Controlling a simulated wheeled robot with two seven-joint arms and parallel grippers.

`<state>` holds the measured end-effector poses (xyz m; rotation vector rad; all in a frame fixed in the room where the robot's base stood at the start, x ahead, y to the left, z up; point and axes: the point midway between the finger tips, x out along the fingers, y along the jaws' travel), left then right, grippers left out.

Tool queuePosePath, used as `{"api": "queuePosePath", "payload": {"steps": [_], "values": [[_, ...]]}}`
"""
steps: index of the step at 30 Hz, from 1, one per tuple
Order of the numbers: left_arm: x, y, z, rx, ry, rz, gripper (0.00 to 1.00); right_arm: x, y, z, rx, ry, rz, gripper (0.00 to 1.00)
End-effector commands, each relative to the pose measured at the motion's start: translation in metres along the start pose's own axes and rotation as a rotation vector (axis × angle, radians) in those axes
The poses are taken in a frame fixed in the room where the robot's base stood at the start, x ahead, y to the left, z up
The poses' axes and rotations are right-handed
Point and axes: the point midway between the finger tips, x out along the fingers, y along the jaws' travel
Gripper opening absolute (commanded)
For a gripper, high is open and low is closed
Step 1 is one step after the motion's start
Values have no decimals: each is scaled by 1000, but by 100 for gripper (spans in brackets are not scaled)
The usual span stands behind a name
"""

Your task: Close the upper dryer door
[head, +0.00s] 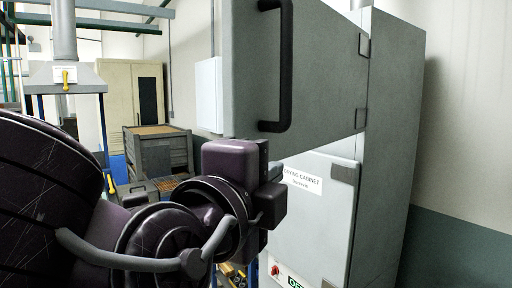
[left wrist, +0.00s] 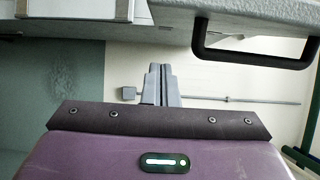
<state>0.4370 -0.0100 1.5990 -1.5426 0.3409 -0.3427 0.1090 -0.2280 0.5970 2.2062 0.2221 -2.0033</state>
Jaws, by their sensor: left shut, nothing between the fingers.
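The upper dryer door (head: 330,75) stands open on the grey drying cabinet (head: 390,150), with its hinges on its right edge. Its black bar handle (head: 284,70) is on the face toward me. My left gripper (head: 272,198) is below the door in the head view, and its fingertips are hard to make out there. In the left wrist view its fingers (left wrist: 160,84) are shut and empty. The door (left wrist: 235,15) and its handle (left wrist: 255,58) show at the upper right there, apart from the fingers. My right gripper is out of view.
The lower cabinet door (head: 315,215) is shut and bears a white label. A grey crate (head: 150,155) and a beige locker (head: 130,85) stand at the back left. A wall is to the right of the cabinet.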

Motion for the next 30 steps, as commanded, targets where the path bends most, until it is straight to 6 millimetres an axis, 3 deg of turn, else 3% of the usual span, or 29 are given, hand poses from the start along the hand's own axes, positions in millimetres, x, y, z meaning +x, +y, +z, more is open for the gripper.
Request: {"api": "queuePosePath", "payload": {"steps": [9, 21, 30], "values": [[28, 1, 2, -7, 1, 6, 0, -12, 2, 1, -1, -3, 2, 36], [34, 0, 34, -3, -2, 3, 0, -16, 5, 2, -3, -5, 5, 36], [35, 0, 39, 0, 0, 0, 0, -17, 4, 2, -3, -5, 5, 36]]}}
